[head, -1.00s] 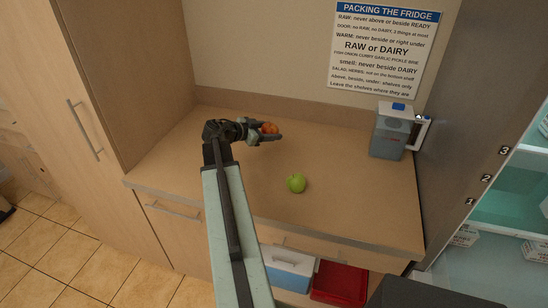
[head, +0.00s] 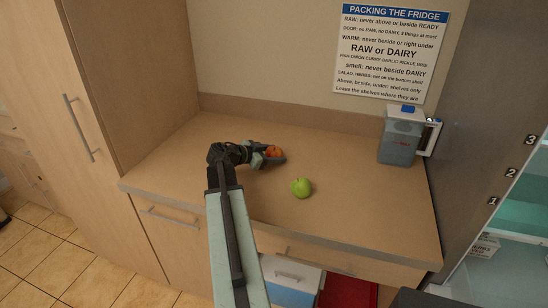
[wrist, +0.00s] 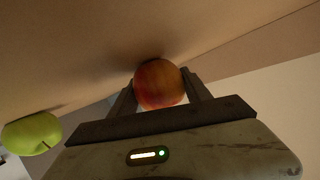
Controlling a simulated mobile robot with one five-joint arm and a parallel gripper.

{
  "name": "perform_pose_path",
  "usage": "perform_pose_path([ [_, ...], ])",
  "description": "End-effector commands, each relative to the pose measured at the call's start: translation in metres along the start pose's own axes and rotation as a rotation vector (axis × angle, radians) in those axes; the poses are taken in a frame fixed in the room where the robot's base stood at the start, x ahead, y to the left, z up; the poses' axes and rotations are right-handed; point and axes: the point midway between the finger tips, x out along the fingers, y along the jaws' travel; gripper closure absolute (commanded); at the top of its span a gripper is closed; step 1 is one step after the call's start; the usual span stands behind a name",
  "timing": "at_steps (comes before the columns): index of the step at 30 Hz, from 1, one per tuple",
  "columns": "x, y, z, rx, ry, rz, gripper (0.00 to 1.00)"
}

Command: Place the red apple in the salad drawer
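The red apple (head: 274,151), orange-red, is between the fingers of my gripper (head: 277,157) over the back middle of the wooden counter. The wrist view shows the apple (wrist: 160,84) with a finger against each side, so my gripper (wrist: 161,92) is shut on it. The apple is close to the counter; I cannot tell whether it touches. The fridge (head: 515,215) stands open at the right, with numbered shelf levels partly in view. I cannot make out the salad drawer.
A green apple (head: 301,187) lies on the counter (head: 370,215) to the right of my arm. A lidded jug (head: 401,137) stands at the back right. A white-blue box (head: 292,284) and a red tray (head: 346,293) are below the front edge. A rules sign (head: 390,52) hangs behind.

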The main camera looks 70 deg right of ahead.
Motion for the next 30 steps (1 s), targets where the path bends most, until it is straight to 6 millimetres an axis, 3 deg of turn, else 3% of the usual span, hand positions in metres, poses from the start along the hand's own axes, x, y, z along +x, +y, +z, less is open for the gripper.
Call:
perform_pose_path([
  [1, 0.000, 0.000, 0.000, 0.000, -0.001, 0.000, 0.33],
  [3, 0.000, 0.000, 0.000, 0.001, -0.001, 0.000, 0.22],
  [14, -0.004, -0.001, -0.005, 0.000, -0.001, 0.000, 0.22],
  [24, -0.084, -0.001, -0.007, -0.001, -0.001, -0.002, 0.22],
  [30, -0.114, 0.000, -0.005, 0.000, -0.001, 0.001, 0.22],
])
